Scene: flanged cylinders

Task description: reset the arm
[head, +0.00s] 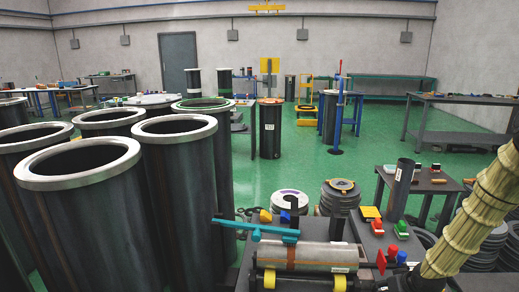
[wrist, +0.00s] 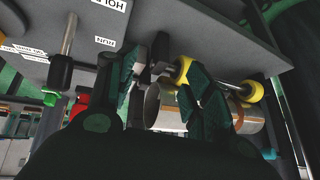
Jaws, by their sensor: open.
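My gripper (wrist: 165,90) shows in the wrist view with its two dark green fingers apart. A metal cylinder with a copper-coloured band (wrist: 165,106) lies beyond and partly between the fingers in that view. Nothing is clearly held, and I cannot tell whether a finger touches the cylinder. In the head view my arm, in a beige ribbed cover (head: 478,222), comes down from the right edge toward the bench with the cylinder. My gripper cannot be made out there. The cylinder (head: 308,256) lies on its side on yellow rollers in the head view.
Tall flanged cylinders (head: 175,128) crowd the left. A small dark table (head: 428,180) stands behind the arm. Open green floor (head: 300,178) lies beyond.

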